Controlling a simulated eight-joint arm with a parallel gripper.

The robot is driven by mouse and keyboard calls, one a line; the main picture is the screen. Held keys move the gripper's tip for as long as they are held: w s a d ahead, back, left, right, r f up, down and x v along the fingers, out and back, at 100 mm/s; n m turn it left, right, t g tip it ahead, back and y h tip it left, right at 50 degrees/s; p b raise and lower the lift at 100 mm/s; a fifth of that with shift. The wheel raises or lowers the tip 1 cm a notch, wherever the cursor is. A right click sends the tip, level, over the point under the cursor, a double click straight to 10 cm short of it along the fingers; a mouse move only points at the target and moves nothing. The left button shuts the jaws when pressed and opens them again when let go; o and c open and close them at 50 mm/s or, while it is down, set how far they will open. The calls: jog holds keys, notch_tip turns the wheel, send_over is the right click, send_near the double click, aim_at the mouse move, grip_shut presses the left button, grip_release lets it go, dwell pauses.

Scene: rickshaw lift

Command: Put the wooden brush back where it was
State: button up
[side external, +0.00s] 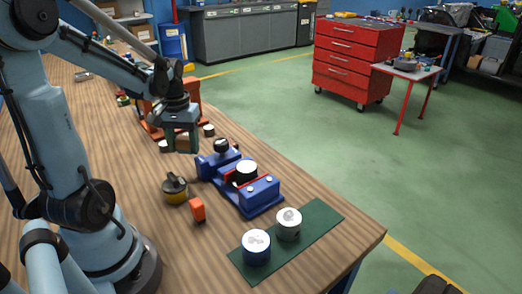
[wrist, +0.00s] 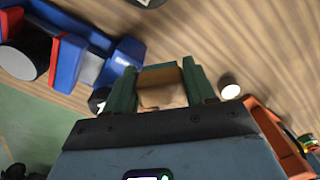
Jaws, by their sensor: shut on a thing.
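My gripper (side external: 181,146) hangs above the wooden table (side external: 290,270), behind and left of the blue vise in the side view. In the wrist view its green fingers (wrist: 162,84) are shut on a tan and brown wooden block, which I take to be the wooden brush (wrist: 162,95). Only a little brown of the brush (side external: 183,142) shows between the fingers in the side view. Its bristles cannot be made out. It appears held above the table, though the exact gap is unclear.
A blue vise (side external: 262,196) holds a white-topped cylinder (side external: 246,173). A dark, yellow-based object (side external: 174,190) and orange block (side external: 197,209) stand nearby. A green mat (side external: 322,218) carries two white-topped cylinders. An orange frame (side external: 194,93) and small white discs (side external: 209,130) are beside the gripper.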

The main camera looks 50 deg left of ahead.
send_over(178, 168)
notch_tip(178, 168, down, 3)
jog(key=shift+a+f, duration=0.1)
jog(key=shift+f, duration=1.95)
jog(key=shift+f, duration=0.15)
jog(key=o, duration=1.2)
